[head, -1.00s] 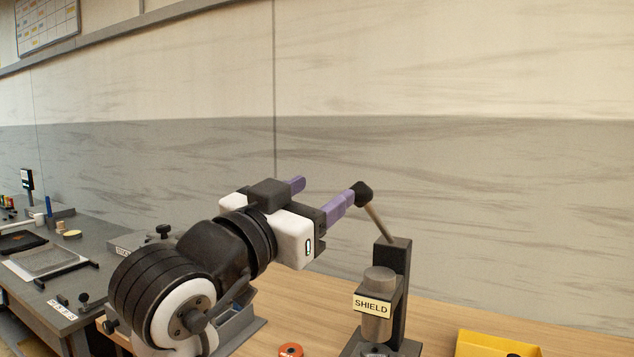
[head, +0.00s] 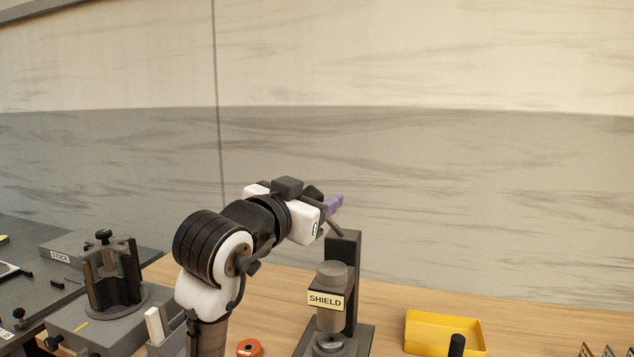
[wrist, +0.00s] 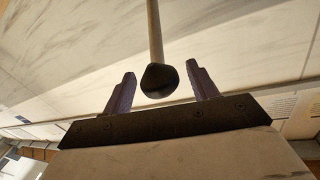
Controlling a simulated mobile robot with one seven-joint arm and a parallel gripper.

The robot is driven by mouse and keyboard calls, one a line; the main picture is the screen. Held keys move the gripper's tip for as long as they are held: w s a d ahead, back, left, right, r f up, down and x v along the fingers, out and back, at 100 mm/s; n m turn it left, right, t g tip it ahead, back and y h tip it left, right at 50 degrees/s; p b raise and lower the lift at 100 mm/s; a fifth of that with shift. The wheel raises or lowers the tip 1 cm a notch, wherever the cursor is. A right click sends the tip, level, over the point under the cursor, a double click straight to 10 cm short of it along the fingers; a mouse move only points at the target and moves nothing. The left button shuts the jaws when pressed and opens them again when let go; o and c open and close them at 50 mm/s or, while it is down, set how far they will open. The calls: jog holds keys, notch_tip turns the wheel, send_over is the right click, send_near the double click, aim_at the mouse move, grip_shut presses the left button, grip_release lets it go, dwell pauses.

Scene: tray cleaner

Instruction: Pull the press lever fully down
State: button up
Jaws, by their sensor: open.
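The press (head: 345,250) stands on the wooden bench, with a dark post and a grey cylinder labelled SHIELD. Its lever (head: 335,229) is a thin rod slanting up and left from the post top. The lever's dark round knob (wrist: 158,80) sits between my fingers in the wrist view, with a gap visible on each side. My gripper (head: 333,203) has purple fingers and is open around the knob, above and left of the post. In the head view, my gripper covers part of the lever.
A yellow bin (head: 445,333) stands right of the press, with a black upright handle (head: 457,345) before it. An orange ring (head: 249,348) lies to the left. A dark fixture (head: 112,275) stands further left. The air above the bench is clear.

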jog(key=shift+x, duration=1)
grip_shut()
jog(key=shift+f, duration=0.15)
